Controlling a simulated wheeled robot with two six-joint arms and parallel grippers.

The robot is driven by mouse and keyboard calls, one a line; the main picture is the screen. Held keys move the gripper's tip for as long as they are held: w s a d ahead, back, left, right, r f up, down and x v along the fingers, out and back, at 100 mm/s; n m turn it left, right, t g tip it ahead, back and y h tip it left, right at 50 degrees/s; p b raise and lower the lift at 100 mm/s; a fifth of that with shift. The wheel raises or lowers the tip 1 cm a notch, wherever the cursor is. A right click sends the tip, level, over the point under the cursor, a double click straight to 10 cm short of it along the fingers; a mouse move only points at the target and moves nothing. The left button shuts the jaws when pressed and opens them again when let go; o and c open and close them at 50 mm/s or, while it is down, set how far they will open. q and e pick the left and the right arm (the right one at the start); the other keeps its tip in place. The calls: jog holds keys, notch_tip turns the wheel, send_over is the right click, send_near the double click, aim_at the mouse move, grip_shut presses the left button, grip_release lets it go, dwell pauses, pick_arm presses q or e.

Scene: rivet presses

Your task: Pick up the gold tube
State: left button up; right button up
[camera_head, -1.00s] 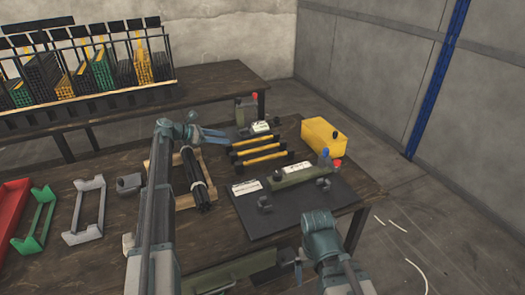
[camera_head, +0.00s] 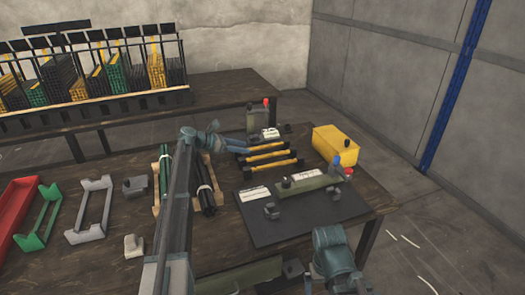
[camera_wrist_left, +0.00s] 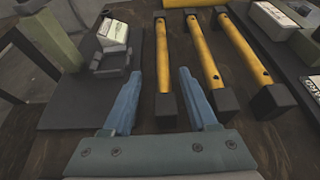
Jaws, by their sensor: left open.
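Three gold tubes with black ends lie side by side on the dark table in the head view: a near one (camera_head: 272,165), a middle one (camera_head: 267,155) and a far one (camera_head: 267,147). My left gripper (camera_head: 245,146) is open and empty by their left ends. In the left wrist view, the leftmost gold tube (camera_wrist_left: 164,55) runs ahead between the gripper's open fingers (camera_wrist_left: 157,74). The other two tubes (camera_wrist_left: 203,60) (camera_wrist_left: 245,48) lie to the right of the fingers. My right gripper (camera_head: 293,268) is low in the head view; its jaws are unclear.
A dark mat (camera_head: 325,212) with a green press (camera_head: 305,192) lies in front of the tubes. A yellow box (camera_head: 336,145) stands to their right, and another press (camera_head: 255,120) behind them. Dark tubes in a wooden holder (camera_head: 155,190) are on the left.

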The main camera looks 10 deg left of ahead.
aim_at(251, 149)
pick_arm(q)
jog(key=b+x, duration=0.1)
jog(key=x, duration=0.3)
jog(key=shift+s+d, duration=0.15)
jog(key=shift+r, duration=0.1)
grip_shut()
